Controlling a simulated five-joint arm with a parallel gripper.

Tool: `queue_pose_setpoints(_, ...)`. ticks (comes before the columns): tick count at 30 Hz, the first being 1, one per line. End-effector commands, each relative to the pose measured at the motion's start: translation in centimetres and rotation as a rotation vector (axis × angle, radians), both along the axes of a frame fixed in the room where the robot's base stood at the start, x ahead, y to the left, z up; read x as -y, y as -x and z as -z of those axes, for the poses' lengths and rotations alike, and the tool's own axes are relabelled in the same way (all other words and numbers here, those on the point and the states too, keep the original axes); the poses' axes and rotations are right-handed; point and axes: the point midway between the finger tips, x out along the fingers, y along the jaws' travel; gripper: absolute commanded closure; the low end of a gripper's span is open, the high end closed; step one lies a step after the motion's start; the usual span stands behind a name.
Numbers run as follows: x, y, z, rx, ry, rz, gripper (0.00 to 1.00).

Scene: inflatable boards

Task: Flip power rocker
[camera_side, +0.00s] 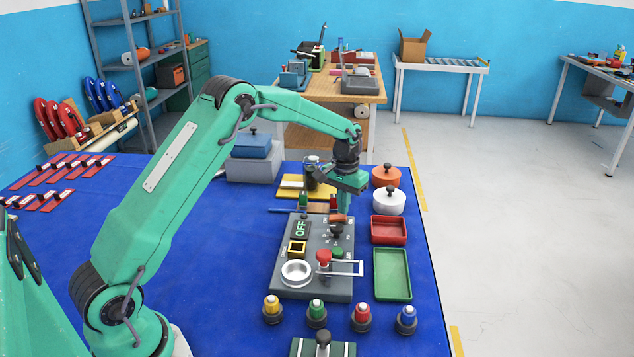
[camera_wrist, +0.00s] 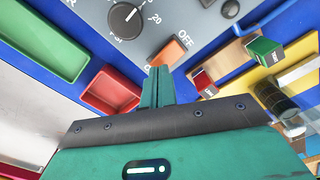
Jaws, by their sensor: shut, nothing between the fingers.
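A display (camera_side: 300,228) on the panel reads OFF. My gripper (camera_side: 346,206) points down just above the rocker's side of the panel. In the wrist view its fingers (camera_wrist: 158,76) are shut together and empty, close beside the rocker. I cannot tell whether they touch it.
A black dial (camera_wrist: 125,18), a red knob (camera_side: 323,256) and a metal ring (camera_side: 296,271) stand on the panel. Red (camera_side: 389,230) and green (camera_side: 393,272) trays lie to its right. Small blocks lie beyond the panel's far edge. Free mat lies to the left.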

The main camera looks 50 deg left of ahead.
Motion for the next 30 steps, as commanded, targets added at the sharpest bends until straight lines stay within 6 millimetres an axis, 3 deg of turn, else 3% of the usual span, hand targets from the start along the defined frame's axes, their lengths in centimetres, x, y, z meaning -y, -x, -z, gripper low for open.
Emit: queue_pose_setpoints(30,0.0,0.0,1.1,-0.001,0.0,0.0,1.0)
